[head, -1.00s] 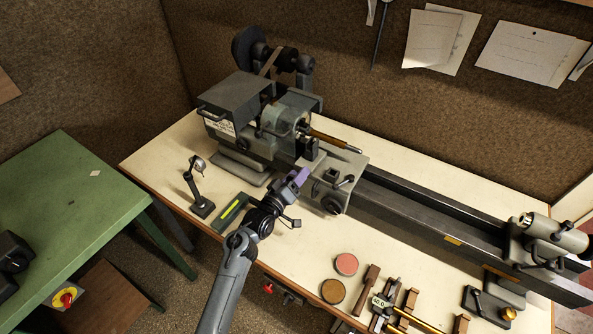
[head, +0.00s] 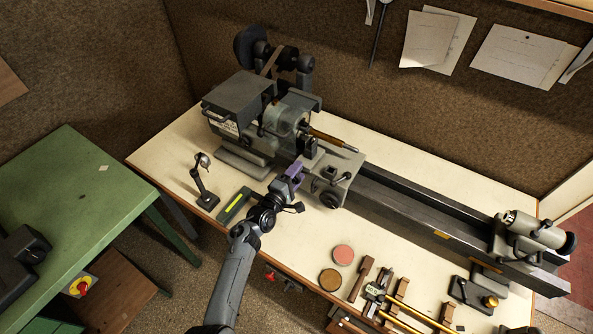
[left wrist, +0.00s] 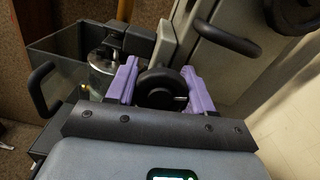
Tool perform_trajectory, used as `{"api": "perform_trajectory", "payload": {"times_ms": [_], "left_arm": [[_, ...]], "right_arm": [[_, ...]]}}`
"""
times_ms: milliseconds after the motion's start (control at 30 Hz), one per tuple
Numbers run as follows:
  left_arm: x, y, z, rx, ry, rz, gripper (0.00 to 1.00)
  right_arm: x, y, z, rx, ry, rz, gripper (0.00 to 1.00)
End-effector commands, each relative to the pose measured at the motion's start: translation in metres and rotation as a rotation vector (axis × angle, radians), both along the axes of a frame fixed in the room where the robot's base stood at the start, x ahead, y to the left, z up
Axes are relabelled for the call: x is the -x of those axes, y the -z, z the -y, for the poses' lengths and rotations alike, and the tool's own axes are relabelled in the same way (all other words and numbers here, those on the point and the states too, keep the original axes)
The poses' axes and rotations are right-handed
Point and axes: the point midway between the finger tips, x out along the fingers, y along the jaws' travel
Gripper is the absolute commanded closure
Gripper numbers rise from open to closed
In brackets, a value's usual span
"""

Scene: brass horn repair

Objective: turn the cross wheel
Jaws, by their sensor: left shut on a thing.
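The lathe carriage (head: 337,170) sits on the bed in the head view. My left gripper (head: 295,172), with purple fingers, is at the carriage's left front side. In the left wrist view a black round wheel (left wrist: 160,88), which I take as the cross wheel, sits between the purple fingers of my left gripper (left wrist: 164,82). The gripper is shut on it. In the head view my gripper hides this wheel. A second dark wheel (head: 331,199) is on the carriage front, to the right of my gripper. My right gripper is not in view.
The headstock (head: 238,103) stands behind and left of my gripper. A dial indicator stand (head: 205,190) and a green-vial level (head: 235,205) are left of my arm. Round tins (head: 343,254) and small tools lie at the front. The tailstock (head: 530,232) is at right.

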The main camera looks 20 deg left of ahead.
Motion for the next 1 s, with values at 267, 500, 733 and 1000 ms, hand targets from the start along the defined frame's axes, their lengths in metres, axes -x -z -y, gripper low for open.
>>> {"api": "perform_trajectory", "payload": {"times_ms": [267,500,733,1000], "left_arm": [[0.0,0.0,-0.001,0.196,-0.004,-0.043,0.79],[0.0,0.001,-0.001,0.29,-0.003,-0.063,0.79],[0.0,0.003,-0.001,0.323,-0.004,-0.071,0.79],[0.0,0.004,-0.002,0.325,-0.005,-0.073,0.79]], "right_arm": [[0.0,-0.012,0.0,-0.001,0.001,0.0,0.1],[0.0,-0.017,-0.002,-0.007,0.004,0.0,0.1],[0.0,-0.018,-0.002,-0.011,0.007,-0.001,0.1],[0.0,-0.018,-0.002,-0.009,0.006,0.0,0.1]]}}
